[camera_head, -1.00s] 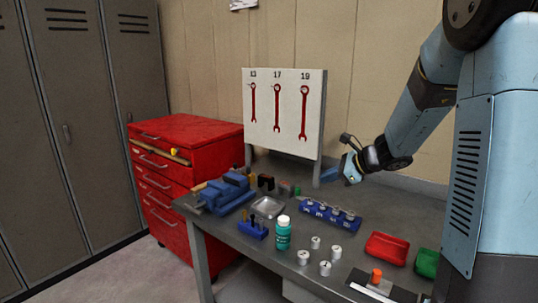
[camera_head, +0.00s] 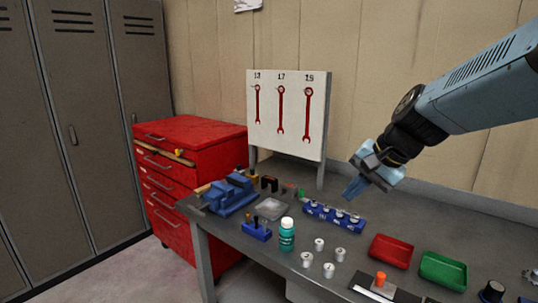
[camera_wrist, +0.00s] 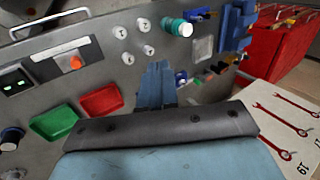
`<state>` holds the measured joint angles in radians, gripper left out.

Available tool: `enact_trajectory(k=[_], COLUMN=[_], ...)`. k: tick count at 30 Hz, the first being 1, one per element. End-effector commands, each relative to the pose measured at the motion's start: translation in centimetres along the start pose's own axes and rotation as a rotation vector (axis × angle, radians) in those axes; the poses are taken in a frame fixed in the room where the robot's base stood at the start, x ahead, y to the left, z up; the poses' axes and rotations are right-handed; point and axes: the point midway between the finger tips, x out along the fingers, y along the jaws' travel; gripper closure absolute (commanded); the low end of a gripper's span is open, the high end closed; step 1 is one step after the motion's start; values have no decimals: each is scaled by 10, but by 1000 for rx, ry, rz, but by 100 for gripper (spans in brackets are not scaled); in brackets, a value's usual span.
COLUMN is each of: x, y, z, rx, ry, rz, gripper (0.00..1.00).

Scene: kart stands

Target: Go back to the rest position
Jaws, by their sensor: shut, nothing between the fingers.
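My gripper (camera_head: 353,190) is in the air above the back of the grey workbench (camera_head: 235,245) in the head view, near the right end of a blue rack (camera_head: 334,215) with several round pieces in it. Its fingers point down and to the left. In the wrist view the blue fingers (camera_wrist: 155,85) are together with nothing between them. They hide part of the rack there. My arm comes in from the right edge of the head view.
On the bench are a red tray (camera_head: 391,251), a green tray (camera_head: 443,271), a teal bottle (camera_head: 286,236), several white cylinders (camera_head: 319,244), a blue vise (camera_head: 230,194) and a blue holder (camera_head: 256,231). Behind stand a wrench board (camera_head: 290,112) and a red cabinet (camera_head: 190,140).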

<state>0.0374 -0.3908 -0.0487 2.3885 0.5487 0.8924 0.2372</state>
Motion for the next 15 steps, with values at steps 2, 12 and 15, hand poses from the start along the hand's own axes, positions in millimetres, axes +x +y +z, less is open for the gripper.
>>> enact_trajectory(k=[2, 12, 15], x=[-10, -47, -56], y=[8, 49, 60], z=[10, 40, 46], rx=[-92, -463, -557], ry=[32, 163, 199], rz=[32, 201, 253], gripper=[100, 100, 100])
